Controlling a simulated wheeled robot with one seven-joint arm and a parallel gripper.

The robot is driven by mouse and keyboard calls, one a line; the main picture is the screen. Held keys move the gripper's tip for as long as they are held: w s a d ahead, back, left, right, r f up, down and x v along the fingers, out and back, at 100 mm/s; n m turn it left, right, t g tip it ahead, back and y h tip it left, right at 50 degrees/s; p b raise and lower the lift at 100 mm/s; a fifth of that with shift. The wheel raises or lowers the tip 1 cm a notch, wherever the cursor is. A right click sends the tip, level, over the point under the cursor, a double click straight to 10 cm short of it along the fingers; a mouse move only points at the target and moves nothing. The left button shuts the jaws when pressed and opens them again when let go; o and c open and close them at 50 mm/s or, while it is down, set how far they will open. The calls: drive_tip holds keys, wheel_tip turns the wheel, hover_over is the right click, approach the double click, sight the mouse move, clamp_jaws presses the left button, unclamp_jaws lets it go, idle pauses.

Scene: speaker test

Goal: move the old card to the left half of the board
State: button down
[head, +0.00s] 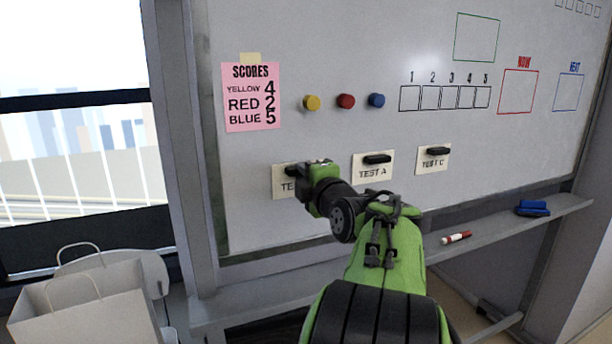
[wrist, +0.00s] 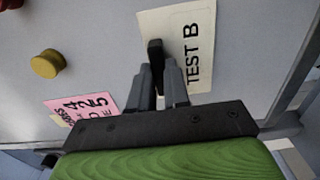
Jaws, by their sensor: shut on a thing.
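A white card marked TEST B (head: 280,190) is on the lower left of the whiteboard (head: 330,45), partly hidden by my gripper (head: 307,172) in the head view. In the wrist view, my gripper (wrist: 160,84) is shut on the black grip (wrist: 155,50) of the TEST B card (wrist: 197,25). The card looks flat against or very close to the board; I cannot tell if it touches. A TEST A card (head: 371,174) and a TEST C card (head: 433,163) stand to its right, each with a black grip. No card is labelled old.
A pink scores sheet (head: 252,100) hangs above left. Yellow (head: 311,102), red (head: 346,101) and blue (head: 377,100) round magnets are above the cards. A numbered row of boxes (head: 445,97) is right of them. The ledge (head: 490,222) holds a marker (head: 456,237) and a blue eraser (head: 532,208).

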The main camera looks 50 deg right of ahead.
drive_tip(key=shift+w, duration=0.2)
drive_tip(key=c, duration=0.6)
unclamp_jaws()
drive_tip(key=shift+s, duration=0.1)
drive_tip(key=b+v, duration=0.5)
drive_tip(key=v, duration=0.2)
idle(0.6)
